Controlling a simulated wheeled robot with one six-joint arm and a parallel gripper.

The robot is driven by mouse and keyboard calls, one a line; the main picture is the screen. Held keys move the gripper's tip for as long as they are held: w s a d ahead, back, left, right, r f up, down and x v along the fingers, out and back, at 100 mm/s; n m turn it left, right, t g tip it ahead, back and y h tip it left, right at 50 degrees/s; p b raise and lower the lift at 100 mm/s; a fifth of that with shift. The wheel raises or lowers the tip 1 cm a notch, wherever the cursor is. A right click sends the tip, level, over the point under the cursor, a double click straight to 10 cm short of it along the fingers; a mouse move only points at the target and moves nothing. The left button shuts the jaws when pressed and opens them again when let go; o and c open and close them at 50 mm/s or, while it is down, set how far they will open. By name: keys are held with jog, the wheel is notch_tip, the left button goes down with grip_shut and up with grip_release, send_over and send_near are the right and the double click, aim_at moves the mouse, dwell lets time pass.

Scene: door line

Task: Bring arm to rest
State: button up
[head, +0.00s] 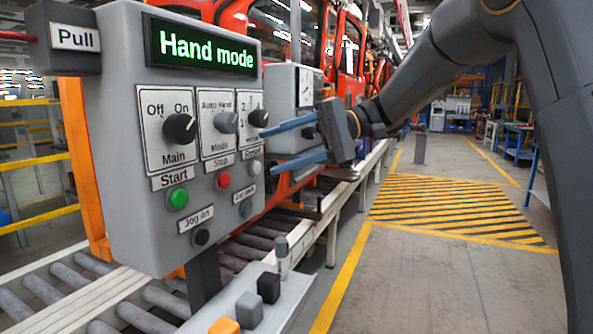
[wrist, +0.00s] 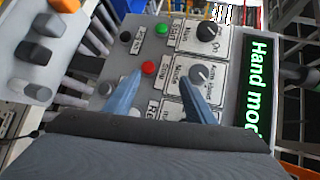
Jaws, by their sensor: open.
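My gripper (head: 292,142) is open, with its two blue fingers apart and nothing between them. In the head view it is in front of the right part of the grey control panel (head: 105,120), pointing left towards it. In the wrist view the fingers of my gripper (wrist: 155,98) point at the panel face, near the red stop button (wrist: 149,68) and the mode knob (wrist: 199,75). I cannot tell whether the fingertips touch the panel. The panel display (head: 203,47) reads "Hand mode". My arm reaches in from the upper right of the head view.
A roller conveyor (head: 150,308) runs below and behind the panel. A second grey box (head: 283,88) stands behind. Orange door frames line the back. The floor (head: 430,270) to the right is clear.

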jog(key=s+d+f+m+t+h, duration=0.2)
jog(key=s+d+f+m+h, duration=0.1)
jog(key=f, duration=0.8)
jog(key=s+d+f+t+h, duration=0.1)
jog(key=s+d+f+h, duration=0.4)
jog(key=s+d+f, duration=0.3)
jog(key=s+d+f+t+h, duration=0.2)
jog(key=s+d+f+h, duration=0.4)
jog(key=d+f, duration=0.7)
notch_tip(320, 180, down, 3)
jog(key=s, duration=0.2)
jog(key=shift+s+d, duration=0.35)
jog(key=shift+s, duration=0.05)
